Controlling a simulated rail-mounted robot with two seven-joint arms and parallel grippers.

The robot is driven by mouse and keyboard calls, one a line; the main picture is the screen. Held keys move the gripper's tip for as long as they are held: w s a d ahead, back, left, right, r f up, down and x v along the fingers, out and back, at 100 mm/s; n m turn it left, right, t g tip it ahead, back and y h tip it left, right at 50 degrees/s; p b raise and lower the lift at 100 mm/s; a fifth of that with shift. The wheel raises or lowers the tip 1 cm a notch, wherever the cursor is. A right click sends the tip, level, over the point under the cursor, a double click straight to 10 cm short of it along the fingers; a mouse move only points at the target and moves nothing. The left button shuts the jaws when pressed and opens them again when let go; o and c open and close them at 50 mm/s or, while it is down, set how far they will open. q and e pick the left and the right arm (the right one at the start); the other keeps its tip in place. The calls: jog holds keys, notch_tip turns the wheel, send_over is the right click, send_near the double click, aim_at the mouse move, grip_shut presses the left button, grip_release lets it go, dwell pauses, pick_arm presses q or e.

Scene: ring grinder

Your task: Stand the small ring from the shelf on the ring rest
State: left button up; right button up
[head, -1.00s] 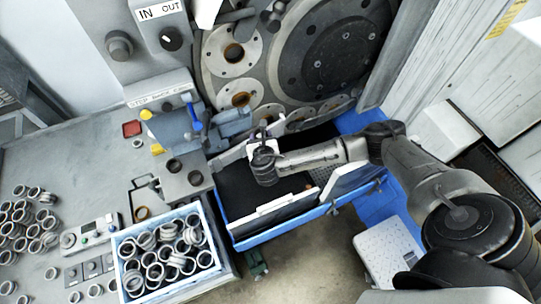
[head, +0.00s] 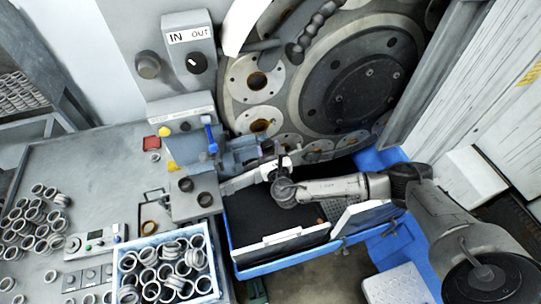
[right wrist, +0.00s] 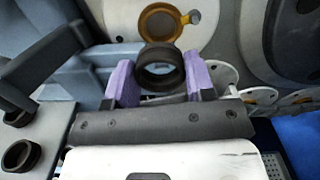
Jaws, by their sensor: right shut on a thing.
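My right gripper (head: 268,166) is in front of the blue-grey machine fixture (head: 240,152), above the dark tray. In the right wrist view its purple-padded fingers (right wrist: 160,82) are shut on a small dark ring (right wrist: 160,68), with its opening facing the camera. In the head view the ring is too small to make out at the fingers. A grey block (head: 195,208) with two dark round openings stands left of the gripper; a brown ring (head: 149,228) lies by a thin wire frame beside it. I cannot tell which part is the ring rest. My left gripper is not in view.
A white-rimmed bin (head: 117,270) full of rings stands at the front, with loose rings (head: 35,222) to its left. A blue-edged tray (head: 280,264) lies below my right arm. Large grinder discs (head: 350,80) fill the back.

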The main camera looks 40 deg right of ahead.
aim_at(263, 134)
jog(key=b+x, duration=0.2)
jog(key=x, duration=0.2)
jog(key=shift+f, duration=0.15)
jog(key=shift+b+x, duration=1.3)
jog(key=shift+x, duration=0.35)
jog(key=shift+w+d, duration=0.2)
jog(key=shift+w, duration=0.15)
jog(key=shift+f+b, duration=0.35)
jog(key=shift+p, duration=0.3)
dwell(0.4)
jog(key=shift+f, duration=0.1)
dwell(0.6)
